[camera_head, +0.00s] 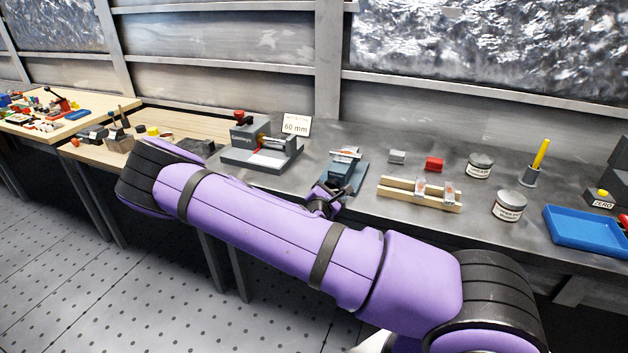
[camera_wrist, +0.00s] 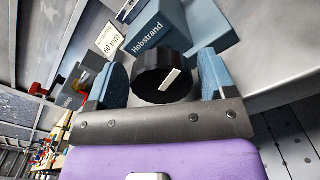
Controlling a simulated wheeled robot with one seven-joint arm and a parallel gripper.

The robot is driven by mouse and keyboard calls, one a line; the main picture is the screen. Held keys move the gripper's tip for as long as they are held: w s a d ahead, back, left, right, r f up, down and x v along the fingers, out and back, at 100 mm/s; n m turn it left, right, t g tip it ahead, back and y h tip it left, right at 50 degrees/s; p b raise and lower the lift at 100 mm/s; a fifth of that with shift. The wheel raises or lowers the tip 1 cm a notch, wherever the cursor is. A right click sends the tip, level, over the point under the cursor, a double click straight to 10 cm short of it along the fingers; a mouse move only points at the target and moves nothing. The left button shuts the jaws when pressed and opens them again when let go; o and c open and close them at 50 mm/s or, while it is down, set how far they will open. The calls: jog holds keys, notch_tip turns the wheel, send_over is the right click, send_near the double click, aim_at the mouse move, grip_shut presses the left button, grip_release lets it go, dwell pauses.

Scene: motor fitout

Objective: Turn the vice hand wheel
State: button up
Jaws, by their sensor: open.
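The blue vice (camera_head: 352,172) stands on the grey bench near the middle in the head view. In the wrist view its blue body (camera_wrist: 155,25) carries the word "Hobstrand". The vice hand wheel (camera_wrist: 150,72) is a black ridged knob with a white mark running slantwise on its face. My gripper (camera_head: 322,198) is at the near end of the vice, at the bench front. In the wrist view my gripper (camera_wrist: 160,62) is open, with one blue finger pad on each side of the wheel. A gap shows on both sides; contact cannot be seen.
Left of the vice stands a grey fixture (camera_head: 262,150) with a red knob and a "60 mm" card (camera_head: 296,125).

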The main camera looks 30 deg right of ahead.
jog(key=n, duration=0.7)
jog(key=s+a+m+g+y, duration=0.45)
jog(key=s+a+m, duration=0.2)
jog(key=a, duration=0.45)
jog(key=s+a+r+m+y, duration=0.1)
jog(key=a+r+m+y, duration=0.2)
jog(key=r, duration=0.3)
jog(key=s+a+r+m+y, duration=0.2)
jog(key=a+r+m+y, duration=0.1)
jog(key=r, duration=0.4)
jog(key=s+a+r+m+g+y, duration=0.1)
jog(key=a+r+m+y, duration=0.2)
jog(key=r+m+y, duration=0.2)
jog(key=shift+v, duration=1)
